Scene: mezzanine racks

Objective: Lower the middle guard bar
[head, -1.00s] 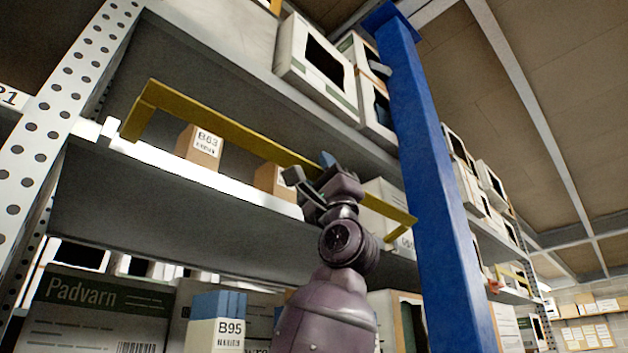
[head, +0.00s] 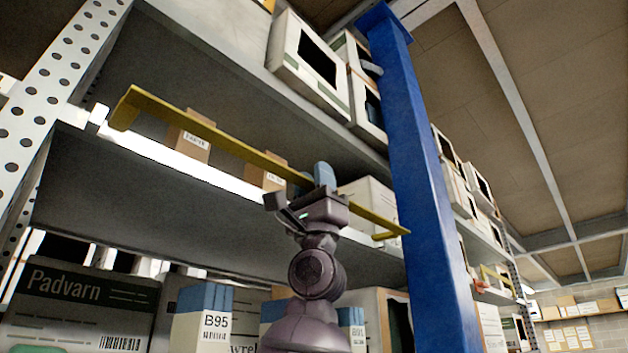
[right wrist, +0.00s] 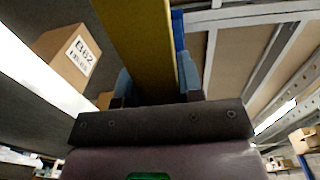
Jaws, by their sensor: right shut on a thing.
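The yellow guard bar (head: 235,147) runs across the front of the middle shelf in the head view, tilted down to the right in the picture, with short bent ends. My right gripper (head: 310,184) is shut on the bar, right of its middle. In the right wrist view the bar (right wrist: 138,45) passes between the two blue fingers of the gripper (right wrist: 153,88). My left gripper does not show.
A blue post (head: 430,190) stands close to the right of my right arm. Small cardboard boxes (head: 190,140) sit on the shelf behind the bar; one labelled box (right wrist: 70,55) shows in the right wrist view. Large cartons (head: 80,305) fill the shelf below. A perforated upright (head: 45,90) stands at left.

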